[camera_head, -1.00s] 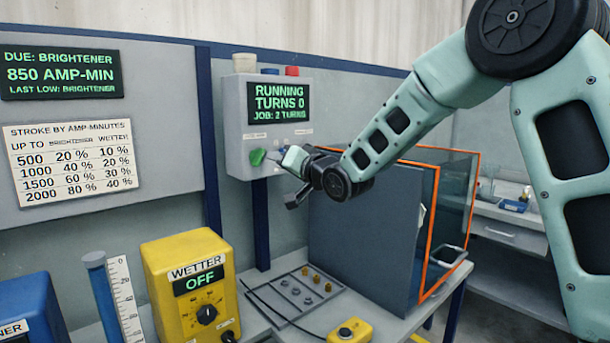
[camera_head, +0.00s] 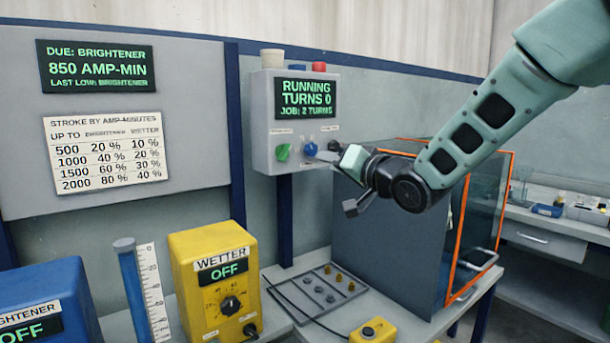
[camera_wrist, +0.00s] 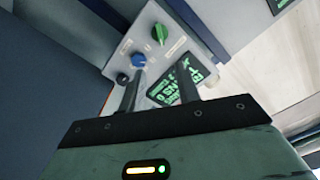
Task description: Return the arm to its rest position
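My gripper (camera_head: 327,152) is in front of the grey control box (camera_head: 262,115), just right of its blue knob (camera_head: 310,149). In the wrist view my gripper (camera_wrist: 161,72) has its two dark fingers apart with nothing between them. The blue knob (camera_wrist: 138,60) shows just beyond the left finger's tip, and I cannot tell the exact gap. The green knob (camera_head: 283,152) is left of the blue one. The box's screen (camera_head: 306,99) reads "RUNNING TURNS 0, JOB: 2 TURNS". My arm reaches in from the upper right.
An orange-edged tank (camera_head: 385,245) stands below my gripper and arm. A tray (camera_head: 325,308) with small parts and a yellow pendant (camera_head: 372,330) lie on the bench. The yellow wetter unit (camera_head: 215,285) reads OFF. A measuring cylinder (camera_head: 135,290) and a blue unit (camera_head: 45,290) stand left.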

